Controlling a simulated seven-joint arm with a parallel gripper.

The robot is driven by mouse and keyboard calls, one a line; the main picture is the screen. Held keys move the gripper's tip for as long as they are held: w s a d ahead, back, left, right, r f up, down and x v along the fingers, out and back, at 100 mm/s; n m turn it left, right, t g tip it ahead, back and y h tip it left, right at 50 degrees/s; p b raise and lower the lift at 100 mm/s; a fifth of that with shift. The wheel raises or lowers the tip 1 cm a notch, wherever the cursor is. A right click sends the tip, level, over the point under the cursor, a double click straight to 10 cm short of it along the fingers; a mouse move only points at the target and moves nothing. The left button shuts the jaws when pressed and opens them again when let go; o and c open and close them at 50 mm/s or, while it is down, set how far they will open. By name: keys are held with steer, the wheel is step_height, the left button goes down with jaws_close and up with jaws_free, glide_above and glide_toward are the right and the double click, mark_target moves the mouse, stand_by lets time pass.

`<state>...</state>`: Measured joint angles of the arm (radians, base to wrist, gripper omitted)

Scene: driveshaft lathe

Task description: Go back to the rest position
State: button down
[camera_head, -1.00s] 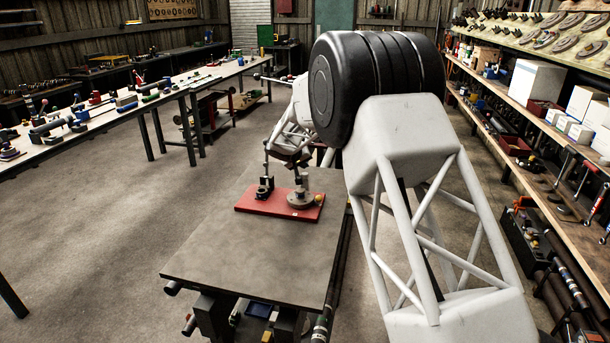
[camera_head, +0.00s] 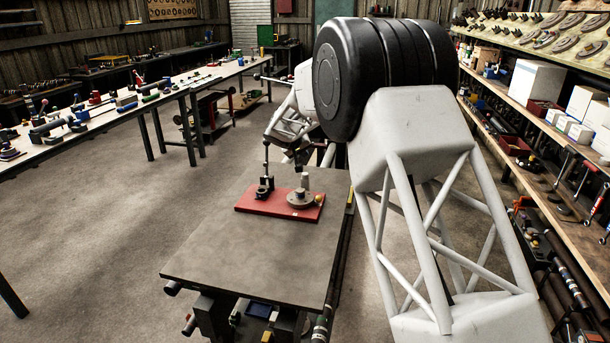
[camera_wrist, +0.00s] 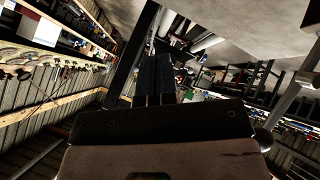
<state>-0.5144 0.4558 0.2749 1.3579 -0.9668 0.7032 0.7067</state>
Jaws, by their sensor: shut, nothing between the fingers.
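My gripper (camera_head: 301,160) is above the red board, just over the post of the round grey part, with a small gap that is hard to judge. In the wrist view its dark fingers (camera_wrist: 155,70) are together with nothing between them. The red board (camera_head: 262,205) lies on the grey table. On it stand a thin dark rod in a black base (camera_head: 265,188) at the left and a round grey disk with an upright post (camera_head: 301,198) at the right.
The grey table (camera_head: 245,255) is bare in front of the board. A long shelf (camera_head: 530,125) with boxes and tools runs along the right wall. A workbench (camera_head: 130,108) with several tools stands at the left. Open floor (camera_head: 90,230) lies between.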

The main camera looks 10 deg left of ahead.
stand_by(0.5)
steer(key=s+d+r+m+g, duration=0.1)
steer(key=s+d+r, duration=0.4)
steer(key=s+d, duration=0.5)
steer(key=s+d+r+m+g, duration=0.1)
steer(key=s+d+r+g, duration=0.1)
steer(key=s+d+r, duration=0.55)
steer(key=s+d+r+m+g, duration=0.1)
steer(key=s+d+r, duration=0.1)
steer(key=s+d, duration=1)
steer(key=s+d+m+g, duration=0.1)
steer(key=s+d, duration=1)
steer(key=s, duration=0.5)
steer(key=s+d+f+y, duration=0.1)
steer(key=s+d+f, duration=0.1)
steer(key=s, duration=0.9)
steer(key=s+d+f+m+g+y, duration=0.1)
steer(key=s+f, duration=0.3)
steer(key=s, duration=0.7)
steer(key=shift+d+m+y, duration=0.3)
steer(key=shift+d, duration=0.2)
